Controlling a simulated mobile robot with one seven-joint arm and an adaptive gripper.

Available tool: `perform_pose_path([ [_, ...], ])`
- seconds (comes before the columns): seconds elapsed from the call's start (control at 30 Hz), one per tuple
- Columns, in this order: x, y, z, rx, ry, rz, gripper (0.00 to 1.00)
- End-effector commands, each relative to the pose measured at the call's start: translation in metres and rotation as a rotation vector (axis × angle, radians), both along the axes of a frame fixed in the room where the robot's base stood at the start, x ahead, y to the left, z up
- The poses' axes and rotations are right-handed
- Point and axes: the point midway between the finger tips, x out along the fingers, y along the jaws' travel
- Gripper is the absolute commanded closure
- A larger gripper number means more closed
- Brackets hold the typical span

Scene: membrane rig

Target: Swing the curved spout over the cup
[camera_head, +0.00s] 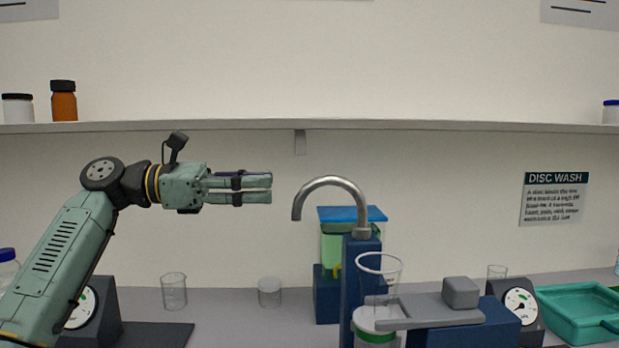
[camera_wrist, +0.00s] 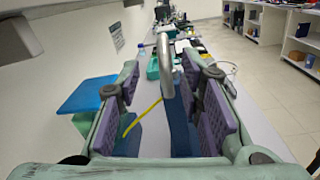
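The curved metal spout (camera_head: 330,183) stands on a blue post (camera_head: 362,275) in the head view. Its outlet end hangs to the left of the post, away from the cup. The clear cup (camera_head: 380,268) stands upright to the right of and in front of the post, above a white base with a green ring (camera_head: 374,337). My gripper (camera_head: 271,188) is left of the spout, at about the height of its bend, pointing right. It is open and empty, apart from the spout. In the wrist view the spout (camera_wrist: 165,65) shows between the spread fingers, farther off.
A blue-lidded tank (camera_head: 333,241) is behind the post. A grey clamp arm (camera_head: 430,312) extends right of the cup. Glass beakers (camera_head: 173,291) stand on the counter at left. A shelf (camera_head: 420,126) runs above. A teal tray (camera_head: 580,312) is at far right.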

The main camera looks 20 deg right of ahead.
Motion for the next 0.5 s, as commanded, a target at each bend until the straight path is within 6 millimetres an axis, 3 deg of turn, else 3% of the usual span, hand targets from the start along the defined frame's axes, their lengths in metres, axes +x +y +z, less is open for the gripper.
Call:
perform_pose_path([
  [0.5, -0.022, -0.085, 0.003, -0.002, 0.002, -0.002, 0.66],
])
